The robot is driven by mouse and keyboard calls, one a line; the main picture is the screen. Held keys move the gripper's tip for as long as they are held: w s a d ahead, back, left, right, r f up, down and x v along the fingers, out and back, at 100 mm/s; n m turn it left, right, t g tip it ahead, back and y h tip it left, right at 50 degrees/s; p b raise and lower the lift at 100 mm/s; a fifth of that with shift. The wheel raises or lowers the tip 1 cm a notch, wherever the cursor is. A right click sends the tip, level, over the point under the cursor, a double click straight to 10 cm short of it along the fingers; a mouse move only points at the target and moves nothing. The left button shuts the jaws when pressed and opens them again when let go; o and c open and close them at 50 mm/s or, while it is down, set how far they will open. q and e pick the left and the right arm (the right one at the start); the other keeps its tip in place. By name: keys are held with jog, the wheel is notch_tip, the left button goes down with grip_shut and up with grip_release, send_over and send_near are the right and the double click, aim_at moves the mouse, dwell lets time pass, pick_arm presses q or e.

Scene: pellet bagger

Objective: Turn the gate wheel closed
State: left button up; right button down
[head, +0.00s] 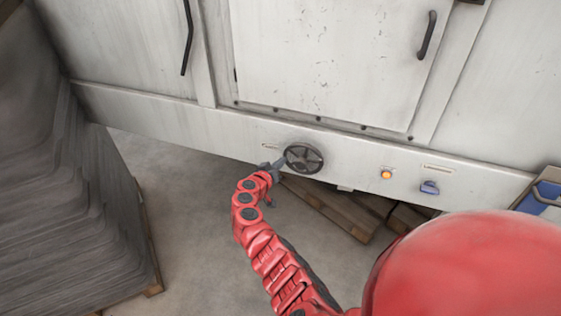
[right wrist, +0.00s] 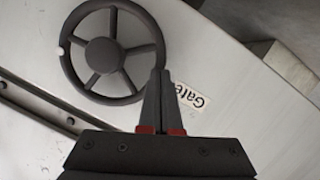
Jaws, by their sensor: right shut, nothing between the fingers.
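The gate wheel (head: 304,157) is a dark, spoked handwheel on the lower rail of the pale machine. It also shows in the right wrist view (right wrist: 103,56), with a small white knob on its rim. A label reading "Gate" (right wrist: 190,97) is beside it. My right gripper (head: 280,164) is at the wheel's left edge in the head view. In the right wrist view its fingers (right wrist: 159,76) are shut together with nothing between them, and the tips overlap the wheel's rim; I cannot tell whether they touch it. My left gripper is not in view.
On the rail right of the wheel are an orange lit button (head: 386,174) and a blue-grey switch (head: 429,188). A wooden pallet (head: 335,208) lies under the machine. A tall stack of grey sheets (head: 60,200) stands at left. Floor between is clear.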

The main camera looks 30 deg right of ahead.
dwell(0.3)
jog(key=s+d+f+n+h+b, duration=0.1)
jog(key=f+n+h+b, duration=0.1)
jog(key=n+b, duration=0.3)
jog(key=s+d+f+n+g+h+b, duration=0.1)
jog(key=s+f+n+h+b, duration=0.1)
jog(key=b, duration=0.7)
jog(key=f+n, duration=0.1)
jog(key=n, duration=0.1)
jog(key=shift+d+f+n+b, duration=0.3)
jog(key=shift+f+n+b, duration=0.05)
jog(key=shift+n, duration=0.05)
dwell(0.9)
jog(key=shift+s+d+f+n+b, duration=0.15)
jog(key=shift+s+d+n+b, duration=0.2)
jog(key=shift+n, duration=0.45)
dwell(0.7)
dwell(0.5)
